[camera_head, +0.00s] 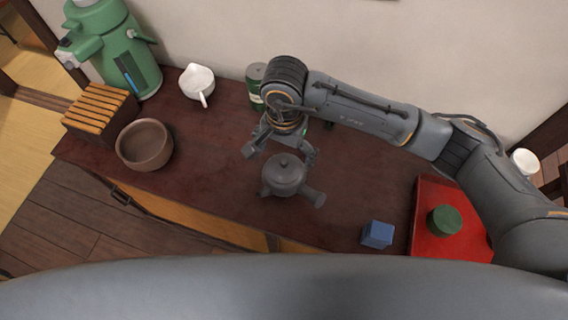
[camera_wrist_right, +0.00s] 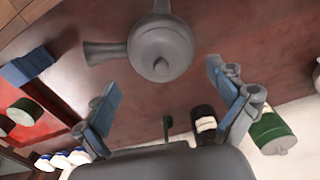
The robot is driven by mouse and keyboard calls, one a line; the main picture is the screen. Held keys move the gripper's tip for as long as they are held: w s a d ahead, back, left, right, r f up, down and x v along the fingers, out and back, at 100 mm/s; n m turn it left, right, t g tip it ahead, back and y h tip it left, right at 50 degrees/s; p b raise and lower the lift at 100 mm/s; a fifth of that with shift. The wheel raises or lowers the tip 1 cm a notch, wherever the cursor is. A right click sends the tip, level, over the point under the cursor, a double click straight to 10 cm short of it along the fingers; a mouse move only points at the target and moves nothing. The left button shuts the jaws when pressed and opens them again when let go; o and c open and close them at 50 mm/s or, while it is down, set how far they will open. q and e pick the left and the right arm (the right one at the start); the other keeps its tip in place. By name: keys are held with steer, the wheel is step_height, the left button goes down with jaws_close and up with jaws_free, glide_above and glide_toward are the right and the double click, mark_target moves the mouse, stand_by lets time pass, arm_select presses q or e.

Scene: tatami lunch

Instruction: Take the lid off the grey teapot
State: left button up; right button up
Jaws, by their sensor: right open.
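The grey teapot (camera_head: 284,177) stands upright on the dark red-brown cabinet top, near its front edge. Its lid (camera_head: 284,162), with a small knob, sits on it. My right gripper (camera_head: 280,152) is open and empty, just behind and above the teapot. In the right wrist view the teapot (camera_wrist_right: 140,48) lies beyond the spread fingertips of my right gripper (camera_wrist_right: 162,78). The lid's knob (camera_wrist_right: 161,66) shows between the fingertips, apart from both. My left gripper is in neither view.
A green canister (camera_head: 256,73) stands behind my right gripper. A blue box (camera_head: 377,234) and a red tray (camera_head: 425,205) with a green round container (camera_head: 444,220) are at right. A brown bowl (camera_head: 144,146), white pouring bowl (camera_head: 197,82) and green air pot (camera_head: 122,60) are at left.

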mark_target(285, 163)
steer(key=shift+f+p, duration=0.35)
steer(key=shift+f, duration=1.6)
steer(key=c, duration=1.7)
steer(key=shift+s, duration=0.1)
steer(key=shift+c, duration=0.3)
steer(key=shift+f, duration=0.1)
